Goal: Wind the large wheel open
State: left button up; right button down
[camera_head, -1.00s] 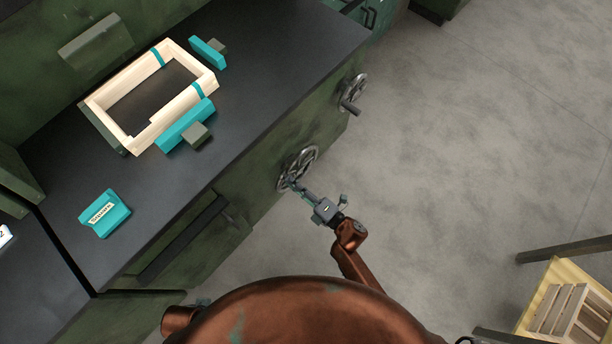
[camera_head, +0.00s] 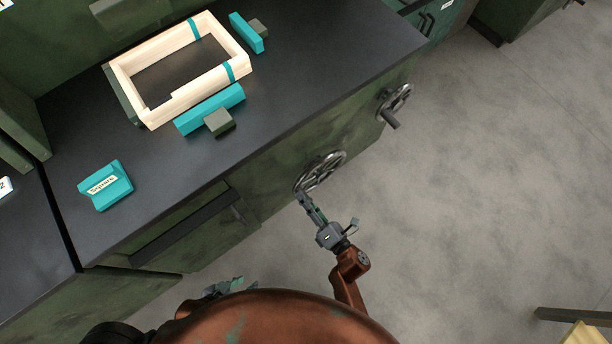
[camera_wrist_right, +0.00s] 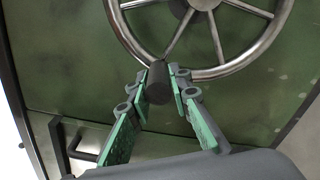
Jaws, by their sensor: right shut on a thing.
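The large wheel (camera_head: 322,170) is a grey metal spoked handwheel on the green front of the workbench. Its rim also shows in the right wrist view (camera_wrist_right: 225,70). My right gripper (camera_head: 303,197) is at the wheel's lower left edge. In the wrist view its green-padded fingers (camera_wrist_right: 165,82) are shut on the wheel's dark cylindrical handle (camera_wrist_right: 157,88), which stands out from the rim. My left gripper (camera_head: 226,287) shows only in part at the bottom of the head view, away from the wheel. Its jaws are too unclear to read.
A smaller handwheel (camera_head: 394,101) with a dark handle sits further right on the bench front. A dark drawer handle (camera_head: 182,228) is to the left. On the bench top are a wooden crate frame (camera_head: 120,88), teal clamps (camera_head: 210,108) and a teal labelled block (camera_head: 106,187). Open floor (camera_head: 480,200) is right.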

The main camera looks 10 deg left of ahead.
jog(key=shift+d+f, duration=0.15)
jog(key=shift+f, duration=0.15)
jog(key=c, duration=2)
grip_release()
jog(key=shift+o, duration=1.2)
jog(key=shift+r, duration=0.1)
jog(key=v, duration=1.2)
